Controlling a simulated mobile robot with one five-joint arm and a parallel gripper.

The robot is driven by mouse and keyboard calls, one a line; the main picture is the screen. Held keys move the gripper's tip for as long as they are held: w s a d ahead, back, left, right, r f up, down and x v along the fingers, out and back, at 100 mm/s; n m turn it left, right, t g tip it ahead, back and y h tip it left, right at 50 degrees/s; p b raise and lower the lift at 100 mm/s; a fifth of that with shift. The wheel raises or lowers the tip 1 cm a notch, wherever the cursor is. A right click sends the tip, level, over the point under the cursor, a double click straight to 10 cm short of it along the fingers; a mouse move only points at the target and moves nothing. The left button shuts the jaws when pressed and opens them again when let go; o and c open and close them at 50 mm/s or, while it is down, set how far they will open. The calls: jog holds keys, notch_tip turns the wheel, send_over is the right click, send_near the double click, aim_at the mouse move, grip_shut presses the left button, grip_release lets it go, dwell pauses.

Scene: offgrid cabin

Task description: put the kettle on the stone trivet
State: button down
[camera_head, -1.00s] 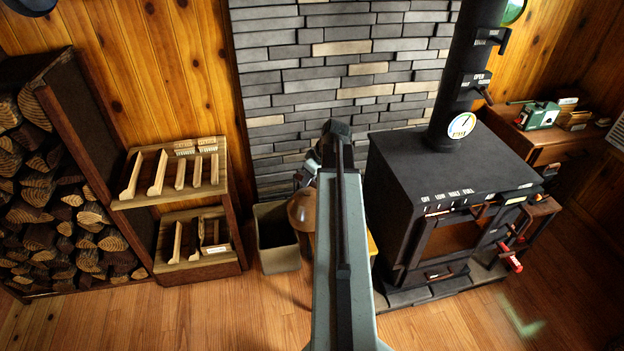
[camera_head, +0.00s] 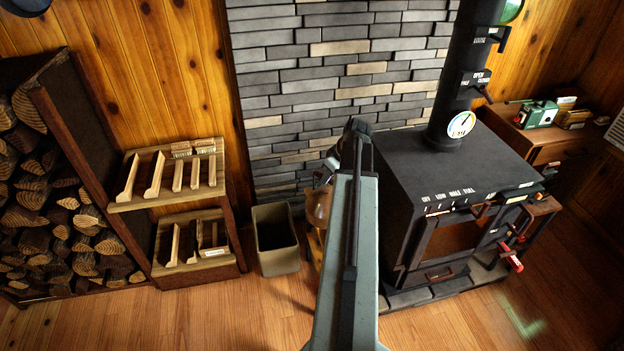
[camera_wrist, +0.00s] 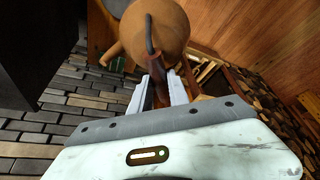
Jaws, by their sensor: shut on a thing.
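The kettle is a round copper-brown vessel with a spout. In the wrist view the kettle (camera_wrist: 165,22) hangs at the fingertips of my gripper (camera_wrist: 160,88), which is shut on its handle. In the head view the kettle (camera_head: 318,204) shows left of my arm, mostly hidden behind it. My gripper (camera_head: 332,165) is also partly hidden there by the arm. I cannot make out the stone trivet in either view.
A black stove (camera_head: 450,180) stands right of my arm on a stone base. A tan bin (camera_head: 275,240) stands left of the kettle, with a wooden shelf (camera_head: 180,205) and stacked firewood (camera_head: 50,190) farther left. The floor in front is clear.

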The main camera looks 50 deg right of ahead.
jog(key=s+d+f+m+b, duration=0.1)
jog(key=s+d, duration=0.5)
jog(key=shift+d, duration=0.15)
jog(key=shift+h, duration=0.3)
notch_tip(320, 180, down, 13)
jog(key=b, duration=1.2)
jog(key=shift+r+b, duration=0.15)
jog(key=shift+b, duration=0.15)
jog(key=shift+f+b, duration=0.55)
jog(key=shift+f, duration=0.05)
dwell(2.2)
jog(key=c, duration=1.2)
grip_release()
jog(key=shift+s, duration=0.1)
jog(key=shift+o, duration=0.2)
